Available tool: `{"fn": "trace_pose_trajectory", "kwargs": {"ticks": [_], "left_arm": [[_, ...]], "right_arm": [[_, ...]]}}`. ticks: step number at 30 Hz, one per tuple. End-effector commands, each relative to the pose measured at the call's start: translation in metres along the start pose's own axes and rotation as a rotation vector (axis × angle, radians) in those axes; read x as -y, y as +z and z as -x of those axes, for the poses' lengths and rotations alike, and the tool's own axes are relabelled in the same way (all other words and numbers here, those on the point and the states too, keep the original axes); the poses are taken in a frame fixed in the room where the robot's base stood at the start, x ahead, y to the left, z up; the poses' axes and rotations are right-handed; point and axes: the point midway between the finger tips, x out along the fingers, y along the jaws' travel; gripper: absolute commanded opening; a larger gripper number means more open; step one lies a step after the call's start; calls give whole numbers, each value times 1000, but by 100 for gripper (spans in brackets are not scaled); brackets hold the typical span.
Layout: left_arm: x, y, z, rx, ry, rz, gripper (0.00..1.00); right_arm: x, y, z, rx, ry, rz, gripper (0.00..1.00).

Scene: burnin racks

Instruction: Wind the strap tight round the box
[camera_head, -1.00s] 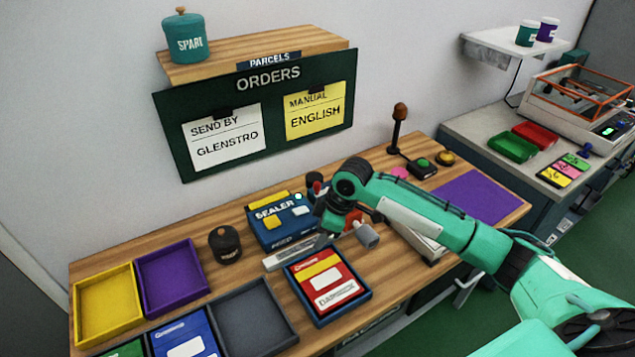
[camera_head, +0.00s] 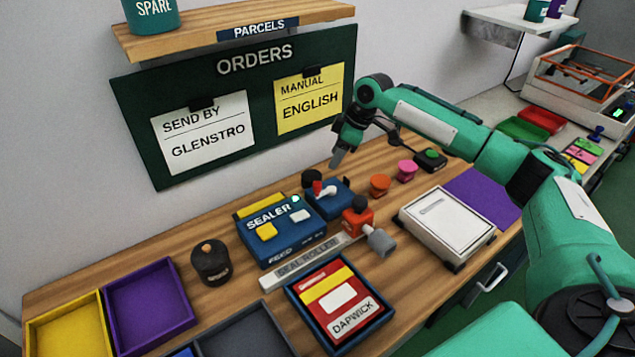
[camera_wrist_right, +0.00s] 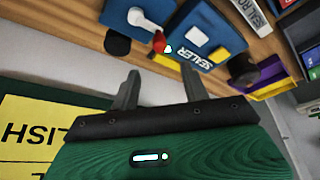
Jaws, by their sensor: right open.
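A red, yellow and white box labelled DAPWICK (camera_head: 342,303) lies flat in a dark blue tray (camera_head: 292,290) near the bench's front edge. I cannot make out a strap round it. A red device with a grey handle (camera_head: 379,240) stands just behind the box, at the end of a grey strip marked SEAL ROLLER (camera_head: 312,262). My right gripper (camera_head: 338,160) is open and empty, above the back of the bench. In the right wrist view its two fingers (camera_wrist_right: 160,88) are apart with nothing between them. My left gripper does not show.
The blue SEALER (camera_head: 280,232) and a blue unit with a red lever (camera_head: 328,197) stand behind the box. A white flat case (camera_head: 447,226) is to the right. Purple (camera_head: 150,300) and yellow (camera_head: 70,335) trays are left. The orders board (camera_head: 140,130) hangs close behind my gripper.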

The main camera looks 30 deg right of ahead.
Motion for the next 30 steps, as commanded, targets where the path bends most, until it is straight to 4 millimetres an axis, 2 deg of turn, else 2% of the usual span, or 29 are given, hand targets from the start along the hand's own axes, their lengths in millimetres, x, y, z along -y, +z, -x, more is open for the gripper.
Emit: {"fn": "trace_pose_trajectory", "kwargs": {"ticks": [1, 3, 6, 9, 15, 21, 30], "left_arm": [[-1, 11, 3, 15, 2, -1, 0], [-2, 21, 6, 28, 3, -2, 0], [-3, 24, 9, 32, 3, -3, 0], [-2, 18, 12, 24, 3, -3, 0], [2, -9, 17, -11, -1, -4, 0], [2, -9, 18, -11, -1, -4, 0], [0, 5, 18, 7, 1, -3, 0]], "right_arm": [[1, -1, -9, 2, -3, 1, 46], [1, -1, -24, 2, -2, 0, 46], [1, -1, -46, 3, -4, -1, 46], [1, -1, -67, 2, -2, -1, 46], [1, 0, -101, 2, -1, 0, 46], [1, 0, -117, 2, -1, -1, 46], [1, 0, -119, 1, 0, 0, 46]]}}
